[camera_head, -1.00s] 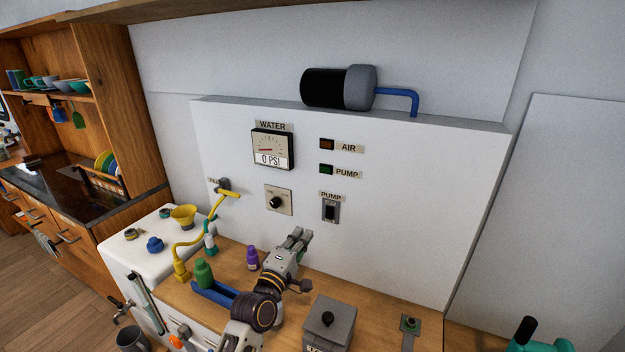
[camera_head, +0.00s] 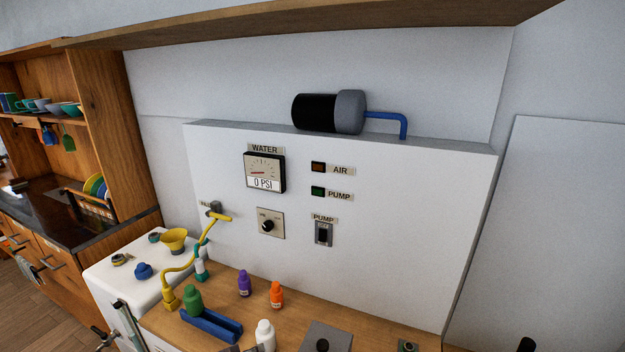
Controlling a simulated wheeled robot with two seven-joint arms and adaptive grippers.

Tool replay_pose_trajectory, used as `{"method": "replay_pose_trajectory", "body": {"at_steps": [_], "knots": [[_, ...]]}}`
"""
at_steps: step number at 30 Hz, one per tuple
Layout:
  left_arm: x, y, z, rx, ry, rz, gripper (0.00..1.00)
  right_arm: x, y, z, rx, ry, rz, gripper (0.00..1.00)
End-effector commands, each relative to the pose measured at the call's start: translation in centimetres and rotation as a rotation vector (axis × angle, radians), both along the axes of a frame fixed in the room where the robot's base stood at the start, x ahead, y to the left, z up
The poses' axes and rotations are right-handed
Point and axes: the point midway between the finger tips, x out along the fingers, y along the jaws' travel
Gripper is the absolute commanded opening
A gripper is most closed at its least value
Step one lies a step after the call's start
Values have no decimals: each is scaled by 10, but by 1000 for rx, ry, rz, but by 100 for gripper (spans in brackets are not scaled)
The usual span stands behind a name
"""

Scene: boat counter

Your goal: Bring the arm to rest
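A small dark grey shape, likely the tip of my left gripper (camera_head: 238,348), shows at the bottom edge beside the white bottle. The frame cuts it off, and I cannot tell whether it is open or shut. My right gripper is not in view. The counter (camera_head: 185,340) holds a white bottle (camera_head: 265,335), an orange bottle (camera_head: 276,295) and a purple bottle (camera_head: 244,284). A green bottle (camera_head: 193,299) stands at a blue tray (camera_head: 212,326).
The white panel carries a water gauge (camera_head: 265,170) reading 0 PSI, a knob (camera_head: 269,224), a pump switch (camera_head: 323,233) and a yellow-handled valve (camera_head: 216,212). A grey box (camera_head: 326,338) stands at the front. A yellow funnel (camera_head: 174,240) stands at left.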

Motion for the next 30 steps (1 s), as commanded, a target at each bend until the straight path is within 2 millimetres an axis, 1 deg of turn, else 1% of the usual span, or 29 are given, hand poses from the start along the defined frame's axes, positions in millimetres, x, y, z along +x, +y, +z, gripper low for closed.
{"method": "replay_pose_trajectory", "body": {"at_steps": [1, 6, 9, 12, 18, 27, 30], "knots": [[-14, 8, -7, 55, 34, -24, 0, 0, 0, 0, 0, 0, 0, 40], [-57, 34, -26, 231, 145, -117, 0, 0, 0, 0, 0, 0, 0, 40], [-79, 47, -33, 311, 203, -167, 0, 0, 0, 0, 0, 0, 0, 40], [-95, 57, -37, 367, 246, -203, 0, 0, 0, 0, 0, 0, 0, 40], [-120, 72, -41, 443, 314, -260, 0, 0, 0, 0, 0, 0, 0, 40], [-151, 89, -44, 528, 399, -331, 0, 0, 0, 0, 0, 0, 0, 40], [-148, 89, -54, 529, 404, -333, 0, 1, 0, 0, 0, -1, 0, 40]]}}
